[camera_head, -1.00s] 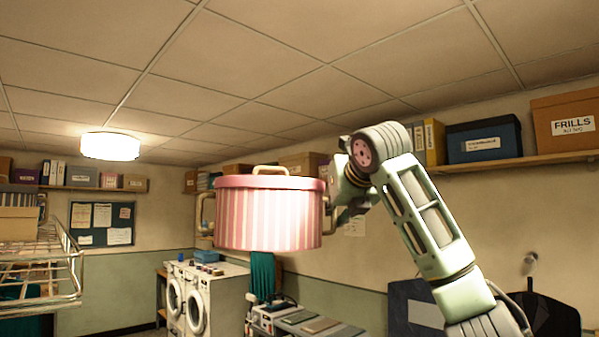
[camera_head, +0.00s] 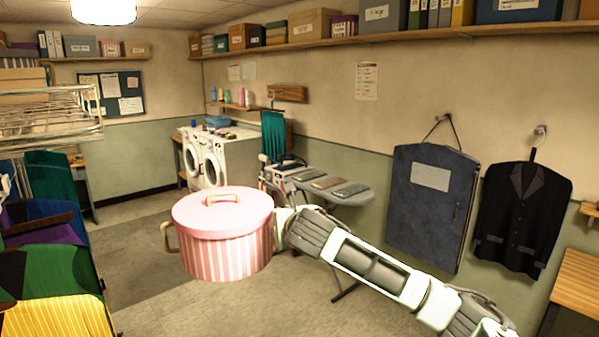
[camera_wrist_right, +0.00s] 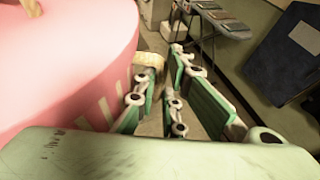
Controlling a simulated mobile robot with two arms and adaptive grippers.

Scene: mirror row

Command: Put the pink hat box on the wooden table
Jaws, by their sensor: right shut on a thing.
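The pink hat box (camera_head: 226,256), round and striped with a plain pink lid and a small handle on top, hangs upright in the air in the head view. My right gripper (camera_head: 282,226) is shut on the box's side handle, at the box's right. In the right wrist view the box (camera_wrist_right: 60,65) fills the left side, with the handle (camera_wrist_right: 149,62) at my gripper's fingers (camera_wrist_right: 160,72). A wooden table top (camera_head: 578,287) shows at the lower right edge of the head view, apart from the box. My left gripper is out of view.
An ironing board (camera_head: 345,193) stands behind the box, near white washing machines (camera_head: 212,160). A garment bag (camera_head: 430,215) and a dark jacket (camera_head: 520,220) hang on the right wall. Coloured clothes (camera_head: 50,255) and a wire rack (camera_head: 60,115) are at left.

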